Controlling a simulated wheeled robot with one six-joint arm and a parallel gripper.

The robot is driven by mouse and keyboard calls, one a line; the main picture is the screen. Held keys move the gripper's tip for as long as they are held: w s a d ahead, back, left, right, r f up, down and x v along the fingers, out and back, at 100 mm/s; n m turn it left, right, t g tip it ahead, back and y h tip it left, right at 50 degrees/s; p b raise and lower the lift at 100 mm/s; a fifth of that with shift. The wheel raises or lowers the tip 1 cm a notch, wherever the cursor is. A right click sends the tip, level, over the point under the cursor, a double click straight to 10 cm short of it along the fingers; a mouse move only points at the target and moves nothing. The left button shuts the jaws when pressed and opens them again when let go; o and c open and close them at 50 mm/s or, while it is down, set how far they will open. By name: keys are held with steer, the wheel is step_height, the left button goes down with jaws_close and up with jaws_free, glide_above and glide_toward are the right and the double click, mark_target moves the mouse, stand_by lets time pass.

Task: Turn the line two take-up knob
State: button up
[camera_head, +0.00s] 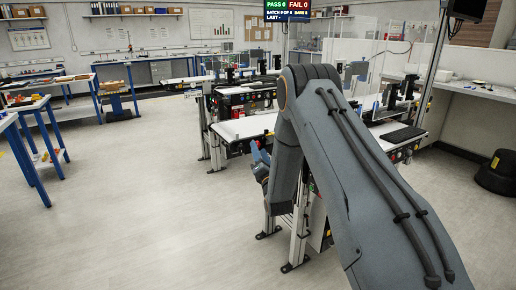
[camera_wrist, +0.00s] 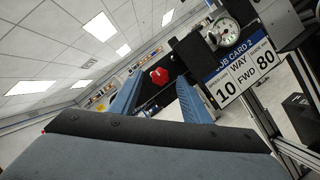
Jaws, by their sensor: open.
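In the wrist view a red knob (camera_wrist: 160,76) sits on a dark mount, and it looks like the take-up knob. My gripper (camera_wrist: 160,88) is open, with one blue finger on each side of the knob in the picture. I cannot tell how far the knob lies beyond the fingertips, and I see no contact. In the head view my gripper (camera_head: 258,155) is at the left end of the near conveyor, partly hidden by my arm.
A job card 2 sign (camera_wrist: 238,70) reads 10, WAY FWD, 80, right of the fingers. A round dial (camera_wrist: 223,33) is above it. The near conveyor (camera_head: 248,127) has a white belt. The floor (camera_head: 130,200) to the left is clear. Blue-framed benches (camera_head: 40,150) stand far left.

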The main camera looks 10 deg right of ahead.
steer(key=shift+x, duration=0.9)
steer(key=c, duration=0.8)
steer(key=shift+a, duration=0.1)
steer(key=shift+c, duration=1.2)
steer(key=shift+m, duration=0.5)
